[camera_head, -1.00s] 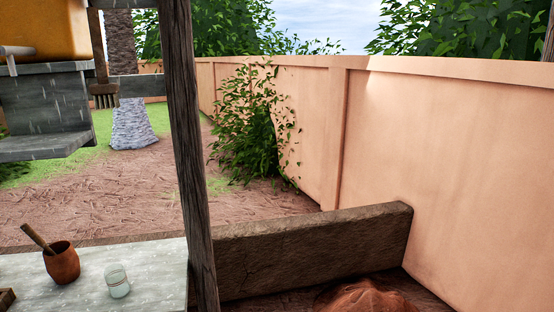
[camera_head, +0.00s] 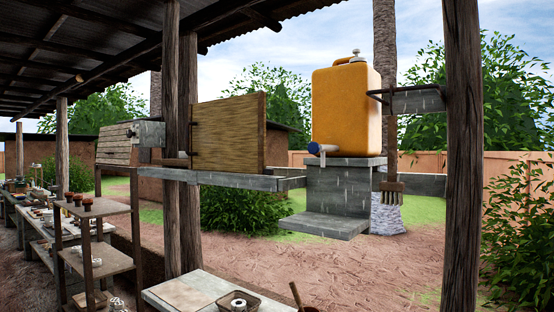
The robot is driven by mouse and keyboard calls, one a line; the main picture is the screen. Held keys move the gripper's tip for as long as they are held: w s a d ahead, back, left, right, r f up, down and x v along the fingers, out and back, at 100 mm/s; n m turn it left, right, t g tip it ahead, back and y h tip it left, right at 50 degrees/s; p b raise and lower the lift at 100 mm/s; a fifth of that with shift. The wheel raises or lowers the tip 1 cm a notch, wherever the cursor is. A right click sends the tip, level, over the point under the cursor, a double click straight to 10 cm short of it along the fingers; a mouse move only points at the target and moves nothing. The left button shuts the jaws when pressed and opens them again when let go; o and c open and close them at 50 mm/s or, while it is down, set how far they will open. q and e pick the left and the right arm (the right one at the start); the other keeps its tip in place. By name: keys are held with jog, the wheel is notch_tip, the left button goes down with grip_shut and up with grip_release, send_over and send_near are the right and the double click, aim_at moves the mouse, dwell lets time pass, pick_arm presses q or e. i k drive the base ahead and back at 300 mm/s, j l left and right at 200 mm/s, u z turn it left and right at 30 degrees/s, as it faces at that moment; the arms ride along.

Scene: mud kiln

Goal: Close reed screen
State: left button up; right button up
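An upright tan panel with fine horizontal lines, which looks like the reed screen (camera_head: 228,133), stands left of the middle in the head view. Its left edge is beside a dark wooden post, with small dark fittings there. It stands above a grey shelf (camera_head: 235,181). I cannot tell how far it is open or what is behind it. Neither of my grippers is in view.
A yellow jerrycan (camera_head: 345,105) stands on a grey stepped stand (camera_head: 338,190). Wooden posts (camera_head: 462,160) hold up the roof. A table (camera_head: 185,292) is at the front, a tiered rack (camera_head: 105,255) at the left. Bare ground (camera_head: 340,265) lies beyond.

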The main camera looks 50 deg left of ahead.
aim_at(227, 134)
jog(key=u, duration=2)
